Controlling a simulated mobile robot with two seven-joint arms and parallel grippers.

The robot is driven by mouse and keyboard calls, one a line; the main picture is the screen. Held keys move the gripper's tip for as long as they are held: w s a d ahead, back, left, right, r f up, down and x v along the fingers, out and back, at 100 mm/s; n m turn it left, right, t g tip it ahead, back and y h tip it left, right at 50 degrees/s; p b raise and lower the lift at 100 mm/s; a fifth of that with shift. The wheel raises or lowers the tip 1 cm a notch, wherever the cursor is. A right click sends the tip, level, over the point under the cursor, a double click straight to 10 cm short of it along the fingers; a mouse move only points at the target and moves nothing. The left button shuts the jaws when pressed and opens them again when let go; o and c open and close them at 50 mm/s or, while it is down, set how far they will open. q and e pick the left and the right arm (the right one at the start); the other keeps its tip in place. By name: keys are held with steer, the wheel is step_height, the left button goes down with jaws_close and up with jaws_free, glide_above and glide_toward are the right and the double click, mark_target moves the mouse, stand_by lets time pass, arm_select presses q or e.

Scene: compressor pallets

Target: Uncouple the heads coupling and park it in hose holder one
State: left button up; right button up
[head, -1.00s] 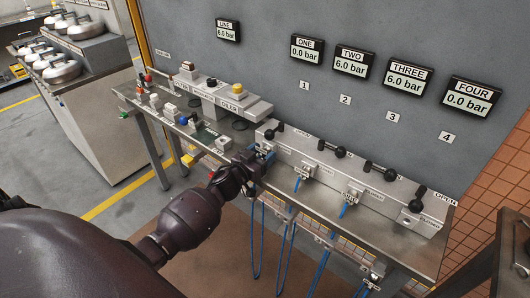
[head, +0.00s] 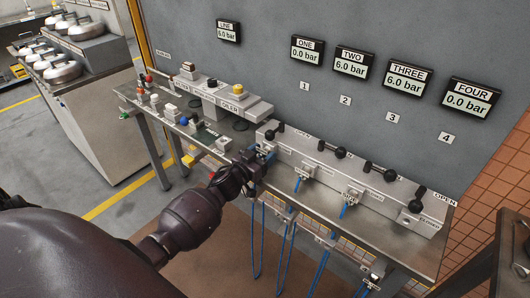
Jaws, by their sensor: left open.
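My left gripper (head: 264,154) is at the left end of the grey outlet manifold (head: 325,168), close against the first outlet. It is open, and its fingers are small and partly hidden by my wrist. A bit of blue shows at the fingers, probably the coupling or hose there; the heads label cannot be read. Whether the fingers touch the coupling cannot be told. Blue hoses (head: 256,240) hang in loops below the bench. Small holders (head: 331,240) with labels line the bench's lower front; which is holder one cannot be read. My right gripper is not in view.
Black-knobbed valve levers (head: 340,153) stand along the manifold. Display ONE (head: 307,50) reads 0.0 bar, TWO (head: 355,61) and THREE (head: 409,78) read 6.0, FOUR (head: 470,99) reads 0.0. Small parts stand on the bench's left. Floor in front is clear.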

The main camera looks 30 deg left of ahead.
mark_target(260, 156)
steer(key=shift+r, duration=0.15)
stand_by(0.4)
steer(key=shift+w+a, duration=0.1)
